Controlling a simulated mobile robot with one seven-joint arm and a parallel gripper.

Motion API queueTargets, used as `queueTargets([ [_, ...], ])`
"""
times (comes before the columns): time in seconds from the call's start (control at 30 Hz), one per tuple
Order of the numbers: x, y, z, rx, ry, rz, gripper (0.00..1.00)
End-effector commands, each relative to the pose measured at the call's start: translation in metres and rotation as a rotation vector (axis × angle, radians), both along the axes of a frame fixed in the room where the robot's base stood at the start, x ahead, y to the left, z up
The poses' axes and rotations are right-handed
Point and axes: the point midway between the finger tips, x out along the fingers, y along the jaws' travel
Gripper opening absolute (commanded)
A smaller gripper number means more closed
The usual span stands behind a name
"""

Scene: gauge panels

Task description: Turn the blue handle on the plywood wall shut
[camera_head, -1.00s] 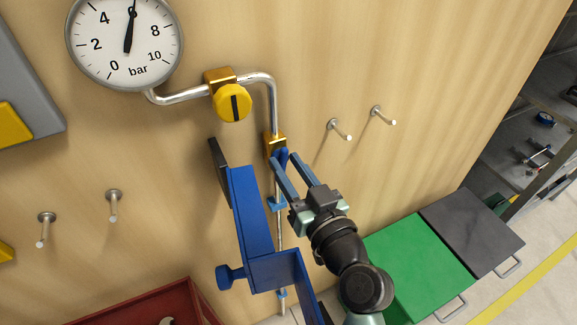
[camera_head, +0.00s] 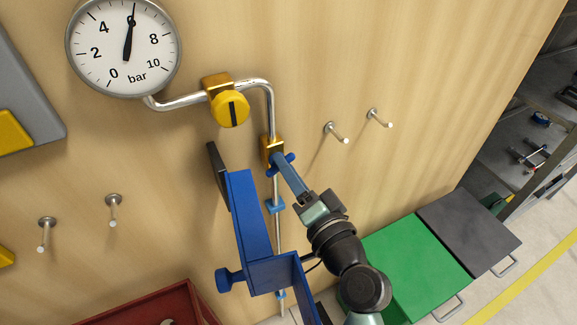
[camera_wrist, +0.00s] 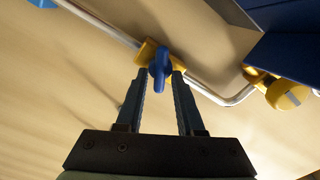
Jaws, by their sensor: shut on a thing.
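The blue handle (camera_head: 290,158) sits on a brass valve (camera_head: 267,143) in the thin steel pipe on the plywood wall (camera_head: 330,60). My gripper (camera_head: 280,160) reaches it from the lower right. In the wrist view the blue handle (camera_wrist: 160,68) lies between my two fingertips (camera_wrist: 160,76), and the gripper is shut on it. The handle now lies across the pipe, not along it. In the head view my fingers overlap and hide part of the handle.
A blue bracket (camera_head: 248,220) with a knob stands close left of my gripper. A yellow knob (camera_head: 230,108) and a gauge (camera_head: 125,45) reading about 6 bar are above. Wall pegs (camera_head: 338,133) stick out at right. Green (camera_head: 420,270) and grey boxes stand below right.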

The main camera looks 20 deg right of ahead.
Motion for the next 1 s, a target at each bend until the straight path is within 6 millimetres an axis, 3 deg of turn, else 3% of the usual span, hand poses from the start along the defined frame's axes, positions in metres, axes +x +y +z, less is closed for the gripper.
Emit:
queueTargets([
  [0.5,-0.0004,-0.0012,-0.0017,0.402,0.014,-0.001,0.0],
  [1.0,-0.0004,-0.0013,-0.0038,0.517,0.018,-0.002,0.0],
])
